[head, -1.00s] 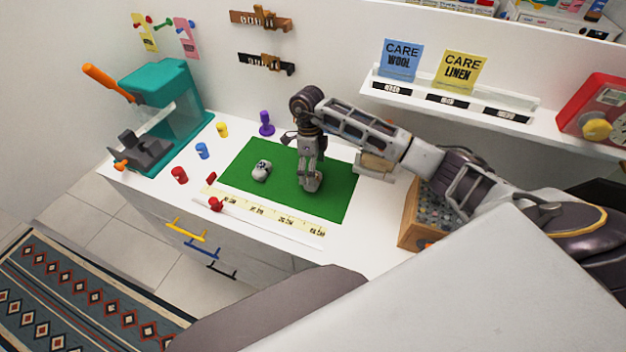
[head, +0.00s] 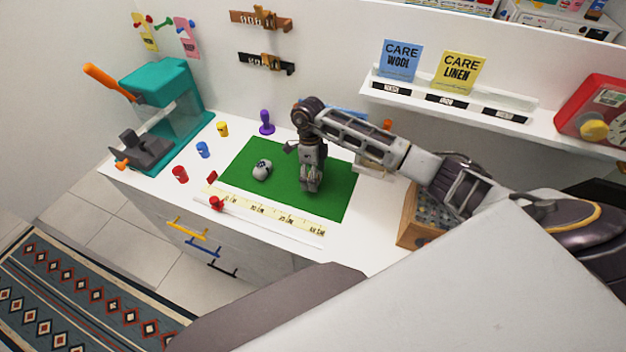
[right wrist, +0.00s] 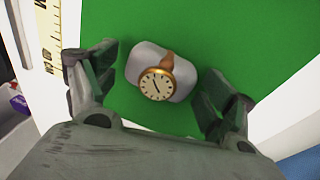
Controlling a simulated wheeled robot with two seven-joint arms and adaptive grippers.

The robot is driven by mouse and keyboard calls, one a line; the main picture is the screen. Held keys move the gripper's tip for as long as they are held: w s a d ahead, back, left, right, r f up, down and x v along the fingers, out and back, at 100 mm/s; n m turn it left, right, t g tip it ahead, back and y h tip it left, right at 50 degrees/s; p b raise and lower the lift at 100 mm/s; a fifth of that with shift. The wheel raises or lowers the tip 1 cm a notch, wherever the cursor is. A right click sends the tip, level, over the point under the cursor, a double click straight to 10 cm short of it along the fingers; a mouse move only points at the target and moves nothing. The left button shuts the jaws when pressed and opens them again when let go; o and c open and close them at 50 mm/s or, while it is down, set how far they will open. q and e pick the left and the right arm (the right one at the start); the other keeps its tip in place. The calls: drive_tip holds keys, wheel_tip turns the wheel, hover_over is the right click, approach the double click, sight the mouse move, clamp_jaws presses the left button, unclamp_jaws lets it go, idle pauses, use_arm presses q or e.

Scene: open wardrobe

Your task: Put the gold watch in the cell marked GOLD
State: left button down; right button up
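A gold watch (right wrist: 157,84) with a cream dial and a tan strap sits around a pale grey cushion (right wrist: 181,72) on the green mat (right wrist: 240,30), seen in the right wrist view. My right gripper (right wrist: 160,92) is open, with one finger on each side of the cushion and gaps to both. In the head view my right gripper (head: 311,188) points down over the right half of the mat and hides most of this watch. No label reading GOLD is legible; a wooden compartment box (head: 408,226) stands right of the mat, partly behind my arm. My left gripper is out of view.
Another watch on a pale cushion (head: 262,170) lies on the mat's left half. A yellow ruler strip (head: 270,214) runs along the front. A shelf (head: 450,105) overhangs behind.

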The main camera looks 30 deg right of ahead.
drive_tip(key=c, duration=0.7)
drive_tip(key=shift+r, duration=0.1)
drive_tip(key=shift+r+b, duration=0.75)
drive_tip(key=shift+r, duration=4.2)
